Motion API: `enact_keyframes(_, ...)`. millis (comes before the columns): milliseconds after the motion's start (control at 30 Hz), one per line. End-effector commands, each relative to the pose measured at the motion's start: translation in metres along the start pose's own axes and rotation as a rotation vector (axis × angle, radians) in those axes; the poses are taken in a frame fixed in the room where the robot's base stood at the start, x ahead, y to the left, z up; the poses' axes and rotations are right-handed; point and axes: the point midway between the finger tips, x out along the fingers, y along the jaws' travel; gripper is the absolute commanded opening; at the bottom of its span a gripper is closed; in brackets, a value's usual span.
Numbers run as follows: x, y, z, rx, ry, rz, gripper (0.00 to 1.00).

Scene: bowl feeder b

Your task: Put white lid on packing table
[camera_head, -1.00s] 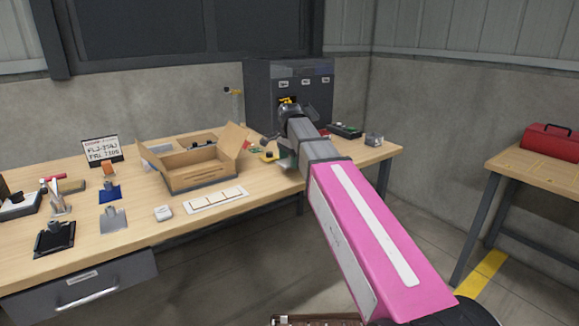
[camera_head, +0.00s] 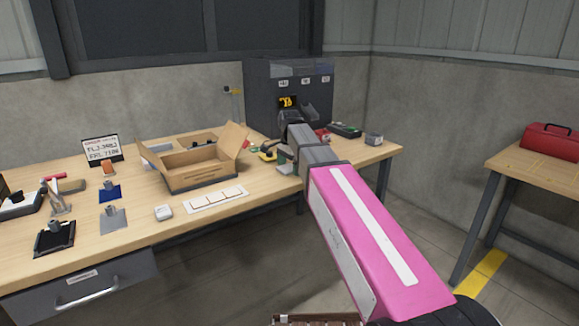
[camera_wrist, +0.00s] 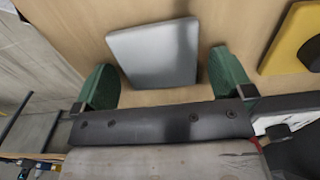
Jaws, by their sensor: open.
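My gripper (camera_wrist: 163,72) is open, with one green finger on each side of the lid and gaps between fingers and lid. Nothing is held. In the head view my gripper (camera_head: 284,162) is low over the right part of the table (camera_head: 110,240), mostly behind my arm. I cannot make out the lid there.
A yellow object (camera_wrist: 290,40) lies close right of my gripper in the wrist view. An open cardboard box (camera_head: 205,180) stands left of my arm, with a white strip (camera_head: 216,199) in front. A dark grey machine (camera_head: 262,95) stands behind. A side table (camera_head: 540,172) holds a red toolbox (camera_head: 552,140).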

Motion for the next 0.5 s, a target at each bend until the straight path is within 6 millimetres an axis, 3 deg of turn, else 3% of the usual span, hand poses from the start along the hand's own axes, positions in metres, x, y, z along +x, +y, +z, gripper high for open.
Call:
enact_keyframes(167, -0.016, -0.001, 0.000, 0.000, 0.001, -0.002, 0.99)
enact_keyframes(500, -0.075, -0.001, 0.000, 0.000, 0.001, -0.002, 0.99)
